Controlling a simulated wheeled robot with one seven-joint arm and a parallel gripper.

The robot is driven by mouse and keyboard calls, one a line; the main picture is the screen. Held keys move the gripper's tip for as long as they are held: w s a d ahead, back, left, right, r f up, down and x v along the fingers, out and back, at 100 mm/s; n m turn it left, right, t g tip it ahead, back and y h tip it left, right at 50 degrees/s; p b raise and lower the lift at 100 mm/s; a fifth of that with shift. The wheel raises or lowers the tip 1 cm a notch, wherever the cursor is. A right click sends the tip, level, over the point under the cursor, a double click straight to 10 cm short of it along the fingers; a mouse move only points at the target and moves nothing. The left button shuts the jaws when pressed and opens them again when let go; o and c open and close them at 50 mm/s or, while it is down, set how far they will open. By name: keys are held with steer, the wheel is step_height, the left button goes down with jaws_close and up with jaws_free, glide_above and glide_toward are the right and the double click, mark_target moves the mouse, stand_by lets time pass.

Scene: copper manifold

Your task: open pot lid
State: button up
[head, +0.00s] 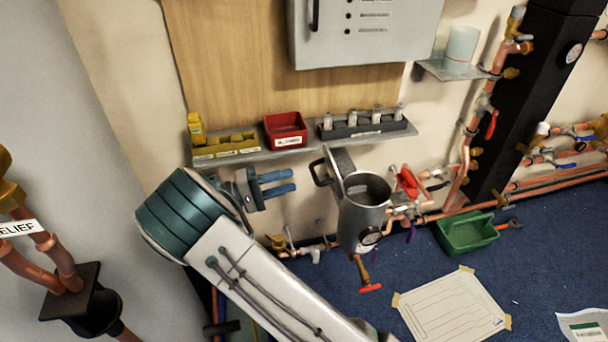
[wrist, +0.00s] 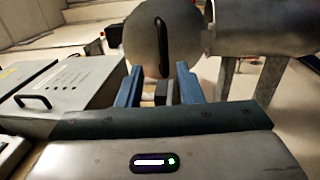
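The grey metal pot (head: 350,222) is fixed at the wall below the shelf; its dark inside shows from above. Its lid (head: 343,162) appears nearly edge-on, tilted up at the pot's left rim, with a black bar handle (head: 317,173) on its left face. In the wrist view the lid (wrist: 135,30) is a round grey disc with the handle (wrist: 161,48) upright on it, and the pot (wrist: 262,30) is to its right. My gripper (head: 294,181) is open and empty left of the handle, apparently just short of it. In the wrist view the handle lies between the fingers (wrist: 159,72).
A shelf (head: 240,157) with a yellow holder (head: 225,145), red bin (head: 286,129) and dark rack (head: 362,123) is just above my gripper. Copper pipes (head: 463,170) with valves run right of the pot. A green tray (head: 467,232) stands on the floor.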

steer(key=v, duration=0.6)
steer(key=shift+a, duration=0.35)
steer(key=shift+f, duration=0.1)
